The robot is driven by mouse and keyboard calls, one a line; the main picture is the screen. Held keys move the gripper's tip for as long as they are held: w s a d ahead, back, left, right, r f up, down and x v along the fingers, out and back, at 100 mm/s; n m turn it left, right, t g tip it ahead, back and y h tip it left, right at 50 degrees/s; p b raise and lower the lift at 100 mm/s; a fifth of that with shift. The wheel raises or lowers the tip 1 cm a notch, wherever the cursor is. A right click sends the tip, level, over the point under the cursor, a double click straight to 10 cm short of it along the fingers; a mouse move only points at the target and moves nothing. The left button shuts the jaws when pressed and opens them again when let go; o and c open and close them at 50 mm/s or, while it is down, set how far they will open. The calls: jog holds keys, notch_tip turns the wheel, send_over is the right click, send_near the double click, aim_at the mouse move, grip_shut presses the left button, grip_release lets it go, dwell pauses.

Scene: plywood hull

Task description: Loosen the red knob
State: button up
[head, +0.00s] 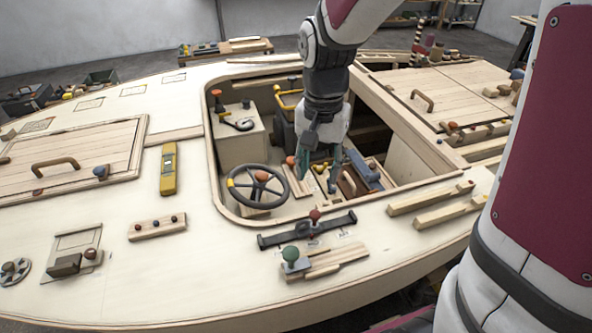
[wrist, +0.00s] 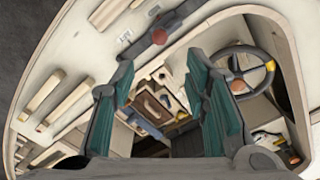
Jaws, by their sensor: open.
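A dark red knob (head: 314,215) stands on the middle of a black bar (head: 285,238) on the pale deck, in front of the cockpit opening. In the wrist view the red knob (wrist: 159,37) shows beyond my fingertips, near the top middle, on the black bar (wrist: 178,20). My gripper (head: 320,168) points down over the cockpit opening, behind the knob in the head view and apart from it. In the wrist view my gripper (wrist: 160,65) has its two teal-padded fingers spread wide, with nothing held between them.
A steering wheel (head: 258,187) with an orange-red hub is left of my gripper. A green knob (head: 290,254) stands front-left of the red knob. Two wooden bars (head: 431,198) lie to the right. The cockpit rim (head: 237,218) runs between gripper and bar.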

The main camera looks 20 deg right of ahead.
aim_at(315, 213)
notch_tip(315, 213, down, 12)
jog(key=shift+f+b, duration=0.25)
jog(key=shift+b, duration=0.45)
